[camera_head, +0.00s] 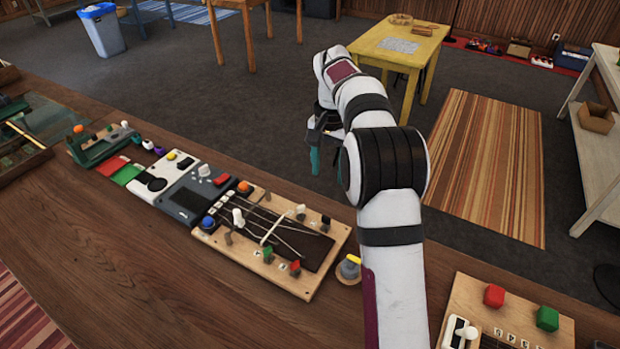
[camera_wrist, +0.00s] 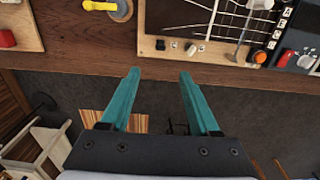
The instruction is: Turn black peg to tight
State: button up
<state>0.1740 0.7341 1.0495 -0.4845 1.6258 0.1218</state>
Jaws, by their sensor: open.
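The black peg (camera_head: 326,222) stands at the right end of the far edge of a light wooden board (camera_head: 335,243) with a dark stringed panel. In the wrist view the black peg (camera_wrist: 160,45) sits near the board's edge, beside a white peg (camera_wrist: 192,49). That white peg (camera_head: 300,212) is left of it in the head view. My gripper (camera_head: 325,167) is open and empty, past the bench's far edge over the floor. In the wrist view its teal fingers (camera_wrist: 160,74) point toward the black peg, apart from it. The peg's label is too small to read.
Green (camera_head: 267,256) and red (camera_head: 295,266) pegs stand on the board's near side. A yellow-topped knob (camera_head: 350,266) on a round base is just right of the board. Another board (camera_head: 460,300) lies farther right. Bare wooden bench (camera_head: 130,260) is in front.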

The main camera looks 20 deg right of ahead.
aim_at(326, 217)
notch_tip(326, 217, down, 16)
jog(key=shift+w, duration=0.15)
grip_shut()
dwell(0.3)
